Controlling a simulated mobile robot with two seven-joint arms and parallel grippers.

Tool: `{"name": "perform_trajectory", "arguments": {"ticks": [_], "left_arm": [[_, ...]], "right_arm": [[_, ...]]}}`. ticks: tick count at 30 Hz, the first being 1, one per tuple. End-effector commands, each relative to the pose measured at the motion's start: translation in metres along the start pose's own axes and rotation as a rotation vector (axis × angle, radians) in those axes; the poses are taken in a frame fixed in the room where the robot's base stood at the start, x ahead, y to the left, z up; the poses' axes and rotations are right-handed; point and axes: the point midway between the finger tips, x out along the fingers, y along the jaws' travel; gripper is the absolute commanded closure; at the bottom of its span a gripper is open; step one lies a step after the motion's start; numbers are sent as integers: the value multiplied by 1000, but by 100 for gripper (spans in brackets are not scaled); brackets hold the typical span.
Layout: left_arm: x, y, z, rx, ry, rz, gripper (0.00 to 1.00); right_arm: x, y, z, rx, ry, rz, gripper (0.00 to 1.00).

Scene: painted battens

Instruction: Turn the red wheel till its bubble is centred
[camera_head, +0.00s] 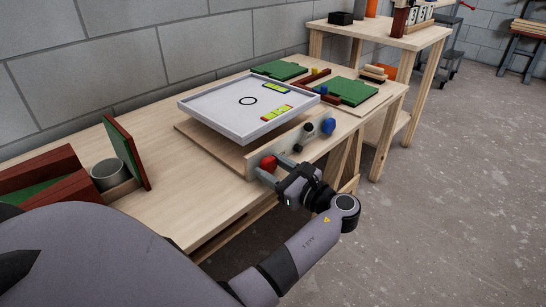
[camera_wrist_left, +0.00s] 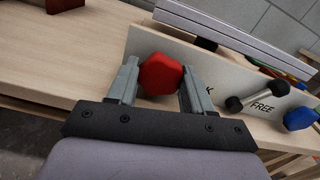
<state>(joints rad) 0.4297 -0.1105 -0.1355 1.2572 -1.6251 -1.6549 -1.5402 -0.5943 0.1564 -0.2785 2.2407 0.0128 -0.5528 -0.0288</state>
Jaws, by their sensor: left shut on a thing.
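The red wheel (camera_head: 268,163) sits on the upright front board (camera_head: 290,150) of a wooden base. It shows large in the left wrist view (camera_wrist_left: 161,74). My left gripper (camera_head: 272,171) has its two fingers on either side of the red wheel and is shut on it. A white tilting tray (camera_head: 215,107) with a black ring stands above the base. Two yellow-green bubble vials (camera_head: 262,114) lie in the tray; their bubbles are too small to read. My right gripper does not show.
A blue wheel (camera_head: 328,126) and a dark knob (camera_head: 306,129) are on the same board, to the right. Green boards (camera_head: 345,91) lie behind the tray. A grey cup (camera_head: 108,175) and red-edged boards (camera_head: 125,152) stand at the left. The table's front left is clear.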

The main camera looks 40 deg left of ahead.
Motion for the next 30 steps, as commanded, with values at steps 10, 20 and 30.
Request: {"name": "perform_trajectory", "arguments": {"ticks": [10, 20, 30], "left_arm": [[1, -1, 7, 210, -1, 3, 80], [1, -1, 4, 383, -2, 4, 80], [2, 0, 0, 462, -1, 4, 80]], "right_arm": [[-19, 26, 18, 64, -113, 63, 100], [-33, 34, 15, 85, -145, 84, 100], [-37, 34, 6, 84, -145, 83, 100]]}}
